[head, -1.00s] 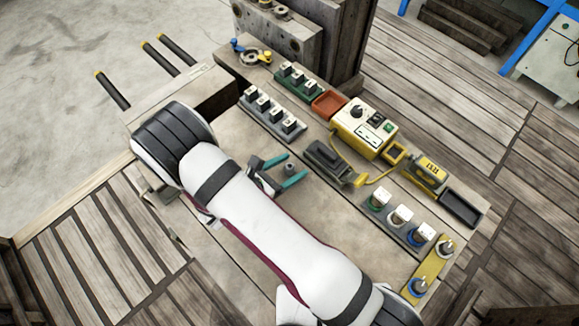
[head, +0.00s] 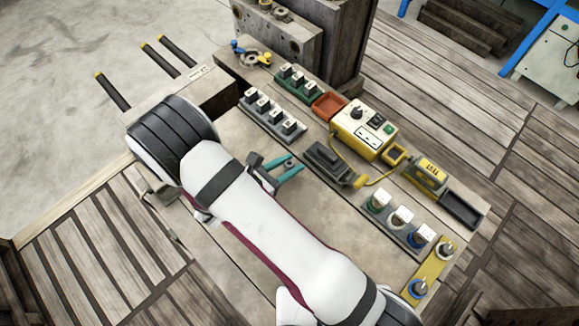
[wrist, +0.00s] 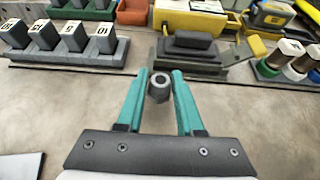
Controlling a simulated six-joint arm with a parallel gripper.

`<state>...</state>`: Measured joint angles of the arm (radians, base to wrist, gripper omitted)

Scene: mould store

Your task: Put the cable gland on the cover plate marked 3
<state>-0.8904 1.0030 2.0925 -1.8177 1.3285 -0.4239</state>
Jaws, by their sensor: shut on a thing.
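The cable gland is a small grey hex-sided piece with a dark round opening (wrist: 159,87). It sits between the teal fingers of my gripper (wrist: 160,78) in the wrist view, near the fingertips. My gripper is shut on it. In the head view my gripper (head: 285,164) is low over the bare middle of the bench, and the gland is a small dark spot between the fingers. I cannot tell whether the gland still touches the bench. I cannot make out a cover plate marked 3 in either view.
A grey rack of numbered blocks (wrist: 68,56) stands beyond the gripper at left. A dark grey device (wrist: 187,48) is straight ahead. A yellow control box (head: 362,130) stands behind it. A rack of coloured pieces (head: 393,224) is at right. The bench between is bare.

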